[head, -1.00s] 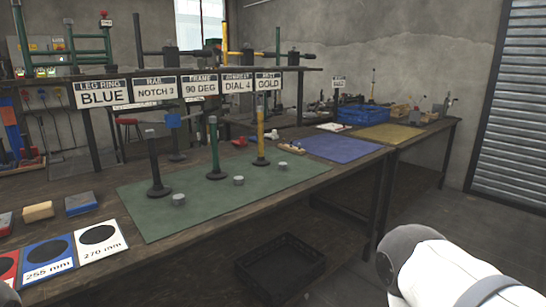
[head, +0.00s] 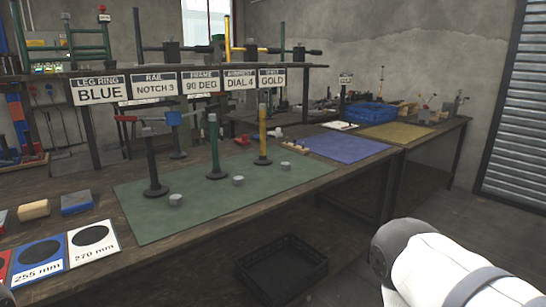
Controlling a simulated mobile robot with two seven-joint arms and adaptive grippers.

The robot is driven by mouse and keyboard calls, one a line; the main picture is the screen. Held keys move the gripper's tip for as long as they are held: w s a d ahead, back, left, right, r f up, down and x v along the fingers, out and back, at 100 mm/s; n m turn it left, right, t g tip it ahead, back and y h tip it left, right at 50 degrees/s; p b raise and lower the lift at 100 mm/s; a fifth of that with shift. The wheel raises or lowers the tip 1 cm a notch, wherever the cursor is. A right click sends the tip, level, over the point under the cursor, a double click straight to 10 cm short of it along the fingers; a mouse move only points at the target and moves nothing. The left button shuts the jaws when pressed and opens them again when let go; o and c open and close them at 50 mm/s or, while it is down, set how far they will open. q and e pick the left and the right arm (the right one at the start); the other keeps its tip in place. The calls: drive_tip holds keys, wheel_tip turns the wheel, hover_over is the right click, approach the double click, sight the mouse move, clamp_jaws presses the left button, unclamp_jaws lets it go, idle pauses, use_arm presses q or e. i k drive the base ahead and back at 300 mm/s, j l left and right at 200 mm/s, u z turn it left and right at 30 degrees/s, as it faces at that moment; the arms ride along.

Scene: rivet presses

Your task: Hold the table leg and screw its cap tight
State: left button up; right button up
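Three upright table legs with round bases stand on a green mat (head: 150,222): a black leg (head: 151,162), a green leg (head: 214,150) and a yellow leg (head: 263,135). Small grey caps lie on the mat in front of them: one near the black leg (head: 176,200), one near the green leg (head: 238,181) and one near the yellow leg (head: 279,168). The legs stand apart from each other and nothing holds them. Neither gripper is in view; only a white and grey link of my arm shows at the lower right.
Signs on the rack include LEG RING BLUE (head: 99,90) and INSERT-like GOLD (head: 272,79). A blue mat (head: 345,147), a yellow mat (head: 395,132) and a blue crate (head: 371,116) lie to the right. Size cards (head: 93,250) lie front left. A black crate (head: 282,266) is below the table.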

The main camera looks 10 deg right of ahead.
sight(262, 159)
drive_tip(key=i+l+u, duration=0.35)
drive_tip(key=l, duration=0.4)
drive_tip(key=i+l+u, duration=0.3)
drive_tip(key=l, duration=0.55)
drive_tip(key=l+u, duration=0.35)
drive_tip(key=l, duration=0.5)
drive_tip(key=i+l+u, duration=0.1)
drive_tip(key=l+u, duration=0.25)
drive_tip(key=l, duration=0.6)
